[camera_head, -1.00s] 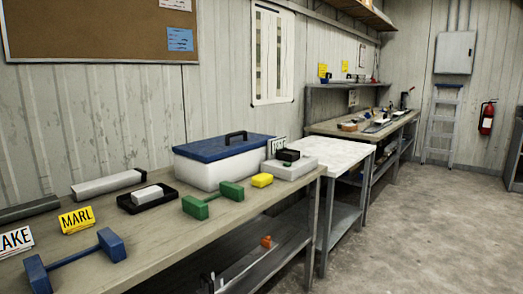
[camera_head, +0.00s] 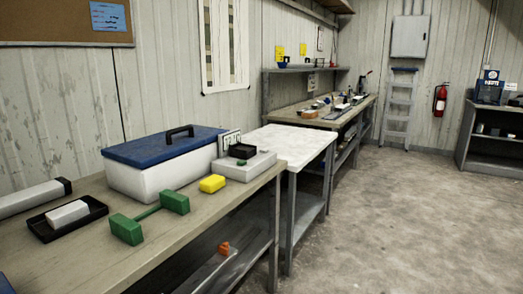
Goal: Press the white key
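I cannot make out a white key for certain in the head view. A pale flat box (camera_head: 262,164) on the near bench carries a black square piece (camera_head: 242,151) and a small green spot; its details are too small to tell. A white block (camera_head: 67,215) lies in a black tray (camera_head: 42,233) at the left of the same bench. Neither of my grippers is in view.
The near bench (camera_head: 120,262) also holds a blue-lidded white cooler (camera_head: 145,180), a green dumbbell-shaped thing (camera_head: 126,229) and a yellow block (camera_head: 212,184). A white-topped table (camera_head: 290,144) adjoins it. Open floor (camera_head: 400,220) lies to the right.

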